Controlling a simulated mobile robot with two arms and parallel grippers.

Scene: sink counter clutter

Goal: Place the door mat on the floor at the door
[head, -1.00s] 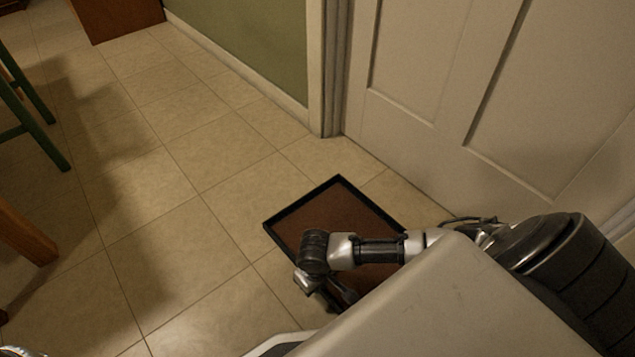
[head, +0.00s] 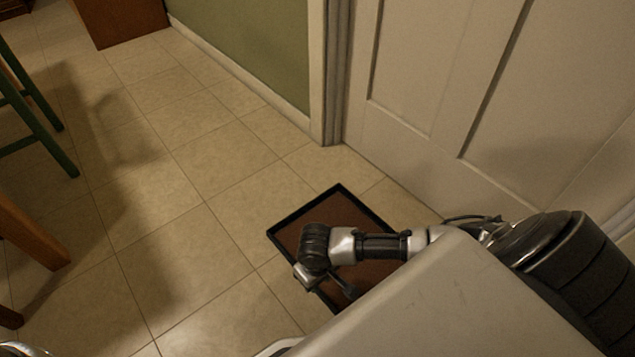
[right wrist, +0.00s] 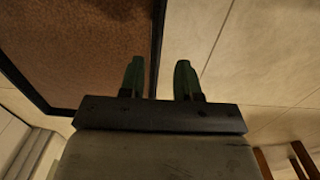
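The door mat (head: 291,223) is a brown rectangle with a black border. It appears to lie flat on the tiled floor beside the white door (head: 430,90). My right arm covers its middle, and my body hides its near part. My right gripper (head: 347,289) is over the mat's left side in the head view. In the right wrist view, the right gripper (right wrist: 158,78) has its two fingers apart with nothing visibly clamped. The mat (right wrist: 85,45) fills the upper left there, its black edge passing between the fingers in the picture. My left gripper is not in view.
Bare floor tiles (head: 170,215) spread to the left of the mat. A green wall (head: 245,45) meets the door frame (head: 333,70) behind it. Green stool legs (head: 45,135) and a wooden leg (head: 30,235) stand at the left. A brown cabinet (head: 120,20) is at the back.

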